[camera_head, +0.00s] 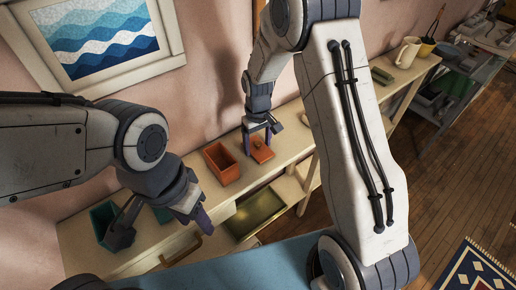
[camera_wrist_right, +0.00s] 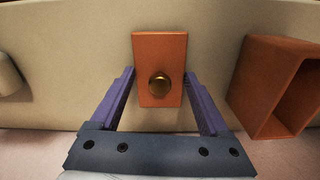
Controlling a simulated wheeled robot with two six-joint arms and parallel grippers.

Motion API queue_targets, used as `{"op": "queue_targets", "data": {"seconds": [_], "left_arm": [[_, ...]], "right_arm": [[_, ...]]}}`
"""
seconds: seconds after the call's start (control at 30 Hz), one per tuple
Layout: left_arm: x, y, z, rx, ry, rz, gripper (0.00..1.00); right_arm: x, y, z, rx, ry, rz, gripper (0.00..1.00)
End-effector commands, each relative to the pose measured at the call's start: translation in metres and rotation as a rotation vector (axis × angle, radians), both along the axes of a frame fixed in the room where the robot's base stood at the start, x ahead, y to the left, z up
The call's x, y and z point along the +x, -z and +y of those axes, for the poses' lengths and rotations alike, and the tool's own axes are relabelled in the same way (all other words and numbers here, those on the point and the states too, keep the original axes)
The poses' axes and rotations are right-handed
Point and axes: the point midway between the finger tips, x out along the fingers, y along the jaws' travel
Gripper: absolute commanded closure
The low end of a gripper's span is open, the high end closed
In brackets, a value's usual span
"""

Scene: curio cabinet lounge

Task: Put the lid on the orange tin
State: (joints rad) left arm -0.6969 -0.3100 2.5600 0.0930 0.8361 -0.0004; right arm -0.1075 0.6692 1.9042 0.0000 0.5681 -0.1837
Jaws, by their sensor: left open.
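The orange tin (camera_head: 222,170) stands open on the wooden shelf, and it also shows at the right of the right wrist view (camera_wrist_right: 246,86). Its orange lid (camera_head: 263,154) lies flat on the shelf just right of the tin. In the right wrist view the lid (camera_wrist_right: 160,46) has a round brass knob. My right gripper (camera_wrist_right: 159,73) is open over the lid, with a finger on each side of the knob. It also shows in the head view (camera_head: 259,143). Contact with the lid cannot be told. My left gripper (camera_head: 165,226) is open and empty, at the left front.
A teal tin (camera_head: 103,222) and a teal lid (camera_head: 161,213) are near my left gripper. An open drawer (camera_head: 256,214) juts out below the shelf.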

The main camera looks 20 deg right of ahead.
Motion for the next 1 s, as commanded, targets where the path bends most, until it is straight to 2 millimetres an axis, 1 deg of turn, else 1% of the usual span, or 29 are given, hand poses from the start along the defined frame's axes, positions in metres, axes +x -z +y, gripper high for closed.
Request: {"op": "queue_targets", "data": {"seconds": [0.03, 0.07, 0.1, 0.13, 0.37, 0.47, 0.63, 0.73, 1.0], "left_arm": [[0.000, 0.000, 0.000, 0.000, 0.000, 0.000, 0.50], [0.000, 0.000, 0.000, 0.000, 0.000, 0.000, 0.50], [0.000, 0.000, 0.000, 0.000, 0.000, 0.000, 0.50], [0.000, 0.000, 0.000, 0.000, 0.000, 0.000, 0.50], [0.000, 0.000, 0.000, 0.000, 0.000, 0.000, 0.50], [0.000, 0.000, 0.000, 0.000, 0.000, 0.000, 0.50], [0.000, 0.002, 0.000, 0.000, 0.000, 0.000, 0.50], [0.000, 0.003, 0.000, 0.000, 0.000, 0.000, 0.50], [0.000, 0.009, 0.000, 0.000, 0.000, 0.000, 0.50]], "right_arm": [[0.000, 0.000, 0.000, 0.000, 0.000, 0.000, 0.46], [0.000, 0.000, 0.000, 0.000, 0.000, 0.000, 0.57], [0.000, 0.000, 0.000, 0.000, 0.000, 0.000, 0.73], [0.000, 0.000, 0.000, 0.000, 0.000, 0.000, 0.76], [0.000, -0.001, 0.000, 0.000, 0.000, 0.000, 0.76], [0.000, -0.005, 0.000, 0.000, 0.000, -0.001, 0.76], [0.001, -0.023, 0.000, 0.000, 0.000, -0.005, 0.76], [0.002, -0.043, 0.000, 0.001, 0.000, -0.007, 0.76], [-0.045, -0.078, -0.042, 0.000, 0.005, -0.004, 0.76]]}}
